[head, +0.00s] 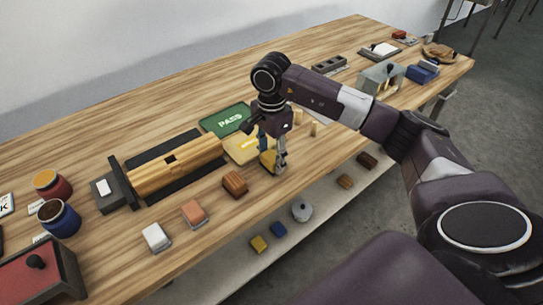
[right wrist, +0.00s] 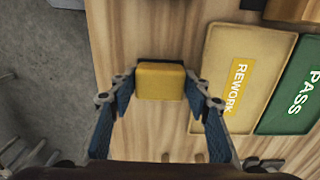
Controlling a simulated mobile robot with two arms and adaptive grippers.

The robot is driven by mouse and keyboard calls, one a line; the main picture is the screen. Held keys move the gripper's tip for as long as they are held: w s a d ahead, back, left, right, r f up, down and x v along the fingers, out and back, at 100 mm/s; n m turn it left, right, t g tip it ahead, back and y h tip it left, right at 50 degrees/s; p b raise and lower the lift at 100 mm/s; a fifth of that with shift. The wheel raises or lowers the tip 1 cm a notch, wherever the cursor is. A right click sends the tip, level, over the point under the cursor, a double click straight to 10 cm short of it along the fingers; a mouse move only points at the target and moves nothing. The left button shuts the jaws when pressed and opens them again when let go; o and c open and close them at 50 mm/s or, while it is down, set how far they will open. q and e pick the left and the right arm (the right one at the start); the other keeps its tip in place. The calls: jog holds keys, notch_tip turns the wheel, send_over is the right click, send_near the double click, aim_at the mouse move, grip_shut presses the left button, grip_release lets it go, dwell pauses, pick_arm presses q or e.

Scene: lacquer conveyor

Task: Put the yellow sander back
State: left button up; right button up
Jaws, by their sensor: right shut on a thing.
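The yellow sander (right wrist: 160,80) is a small block between the fingertips of my right gripper (right wrist: 158,88) in the right wrist view. The fingers touch its two sides. In the head view the right gripper (head: 272,160) points down at the table's front edge, beside the yellow REWORK mat (head: 238,150). The yellow sander (head: 267,160) is partly hidden by the fingers there. I cannot tell whether it touches the table or hangs just above it. A brown block (head: 234,184), a salmon block (head: 193,213) and a white block (head: 156,237) stand in a row to the left. My left gripper is not in view.
A green PASS mat (head: 226,119) lies behind the REWORK mat. A long wooden piece (head: 175,172) lies on a dark strip. Paint pots (head: 59,220) and a red box (head: 38,272) are at left. A lower shelf (head: 322,198) holds small blocks and a grey disc (head: 301,211).

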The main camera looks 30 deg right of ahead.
aim_at(271, 156)
jog(key=shift+f, duration=0.3)
jog(key=o, duration=1.1)
jog(key=shift+r, duration=0.25)
jog(key=shift+r+b, duration=0.9)
jog(key=shift+r, duration=5.05)
jog(key=shift+f, duration=0.1)
